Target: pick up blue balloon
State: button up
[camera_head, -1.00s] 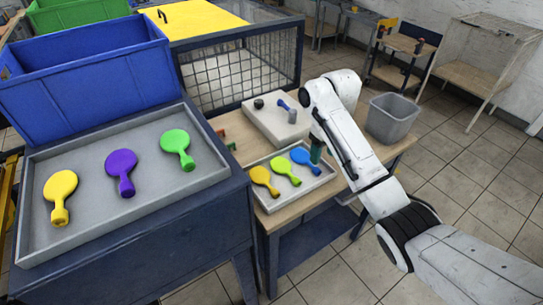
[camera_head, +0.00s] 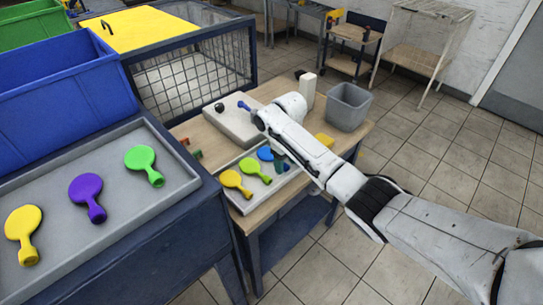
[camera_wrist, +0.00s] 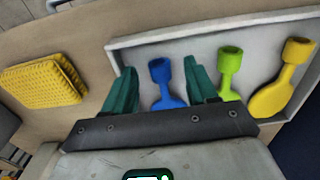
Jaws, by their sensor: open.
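The blue balloon (camera_head: 265,153) lies at the right end of a small grey tray (camera_head: 245,205) on the wooden table. It is partly hidden by my arm in the head view. In the wrist view the blue balloon (camera_wrist: 161,72) shows between the two green fingers of my gripper (camera_wrist: 160,68), its neck end pointing away. My gripper is open, with a finger on either side of the balloon and gaps between. I cannot tell how far the fingertips are above the tray. In the head view my gripper (camera_head: 281,163) is mostly hidden by my arm.
A lime balloon (camera_wrist: 229,72) and a yellow balloon (camera_wrist: 284,78) lie beside the blue one in the tray. A yellow textured block (camera_wrist: 42,84) lies outside the tray. A grey bin (camera_head: 348,106) stands at the table's far right. A larger tray (camera_head: 130,205) holds yellow, purple and green balloons.

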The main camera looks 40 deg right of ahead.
jog(key=shift+f, duration=0.55)
jog(key=c, duration=0.9)
jog(key=shift+r, duration=0.1)
